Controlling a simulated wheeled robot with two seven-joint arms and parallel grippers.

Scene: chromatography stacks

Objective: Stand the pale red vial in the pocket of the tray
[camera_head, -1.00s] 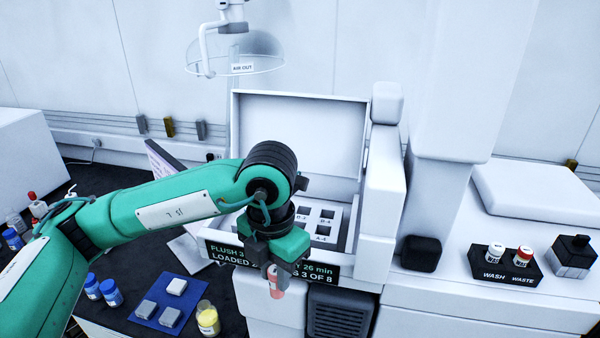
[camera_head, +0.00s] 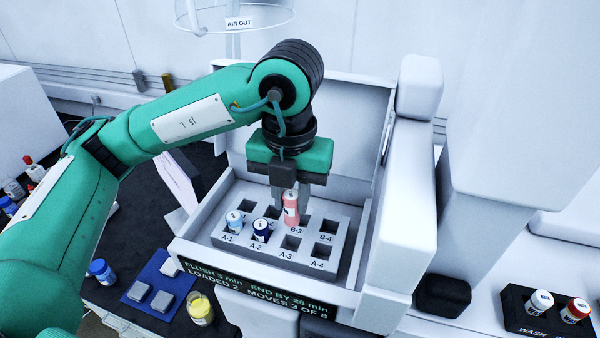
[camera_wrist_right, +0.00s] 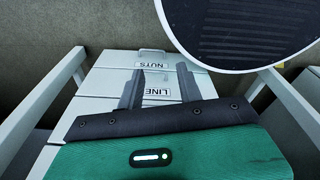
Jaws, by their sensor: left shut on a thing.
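The pale red vial (camera_head: 291,208) is upright in my left gripper (camera_head: 288,194), which is shut on it. It is over the grey tray (camera_head: 325,270), just above the B-3 label. I cannot tell whether its base is in a pocket or above one. The tray has two rows of square pockets. A light blue vial (camera_head: 235,221) stands near A-1 and a dark blue vial (camera_head: 261,231) near A-2. The pockets by A-3, A-4 and B-4 are empty. My right gripper (camera_wrist_right: 160,88) shows in the right wrist view, its fingers apart and empty.
The tray sits inside a white case (camera_head: 357,298) with a raised lid and walls around it. A blue mat (camera_head: 152,286) with grey blocks and a yellow vial (camera_head: 200,309) are at lower left. A black wash and waste holder (camera_head: 520,319) is at right.

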